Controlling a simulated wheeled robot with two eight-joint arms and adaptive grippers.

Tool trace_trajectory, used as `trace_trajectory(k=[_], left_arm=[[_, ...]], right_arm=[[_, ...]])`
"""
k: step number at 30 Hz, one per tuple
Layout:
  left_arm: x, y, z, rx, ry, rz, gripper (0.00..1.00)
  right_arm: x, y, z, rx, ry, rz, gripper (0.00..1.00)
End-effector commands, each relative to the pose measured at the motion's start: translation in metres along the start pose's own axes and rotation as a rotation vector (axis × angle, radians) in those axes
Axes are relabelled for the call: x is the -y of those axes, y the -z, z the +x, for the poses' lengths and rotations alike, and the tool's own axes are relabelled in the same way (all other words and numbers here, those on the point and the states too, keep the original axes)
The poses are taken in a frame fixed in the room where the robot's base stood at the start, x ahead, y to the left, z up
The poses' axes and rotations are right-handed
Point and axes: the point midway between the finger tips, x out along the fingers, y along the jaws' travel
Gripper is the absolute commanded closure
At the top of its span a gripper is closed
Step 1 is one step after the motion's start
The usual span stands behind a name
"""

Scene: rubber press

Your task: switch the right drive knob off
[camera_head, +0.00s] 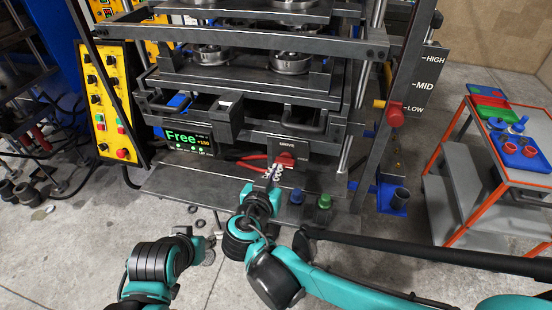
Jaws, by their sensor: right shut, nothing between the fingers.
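A red drive knob (286,159) sits on a dark panel (303,147) labelled DRIVE, at the front of the press, right of the lit screen. The small marks around the knob are too small to read. My right gripper (276,171) is shut and empty, just below and left of the knob, its tips close to it. I cannot tell whether they touch. The tips partly cover the knob's lower left side. My left arm is at the lower left, and its end (200,241) is well away from the panel. I cannot make out its fingers.
A green-lit screen (188,140) reads Free. Blue (296,197) and green (324,202) knobs stand on the lower ledge. A red curved part (252,163) lies left of the drive panel. A cart (465,195) with trays stands at right. Open floor lies left of the ledge.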

Motion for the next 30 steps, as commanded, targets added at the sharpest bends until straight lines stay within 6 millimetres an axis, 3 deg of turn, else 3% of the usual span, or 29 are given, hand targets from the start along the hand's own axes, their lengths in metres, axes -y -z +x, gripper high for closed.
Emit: trace_trajectory(k=[4, 17, 23, 30], left_arm=[[0.0, 0.001, -0.001, 0.0, 0.0, 0.0, 0.61], [0.0, 0.0, 0.0, 0.0, 0.0, 0.0, 0.61], [0.0, -0.004, 0.005, 0.0, 0.0, 0.0, 0.61], [0.0, -0.012, 0.016, 0.0, 0.0, 0.0, 0.61]], right_arm=[[0.02, 0.007, -0.007, -0.057, 0.022, 0.032, 1.0], [0.021, 0.008, -0.004, -0.065, 0.023, 0.037, 1.0], [0.021, 0.008, 0.022, -0.065, 0.019, 0.039, 1.0], [0.021, 0.011, 0.074, -0.065, 0.018, 0.038, 1.0]])
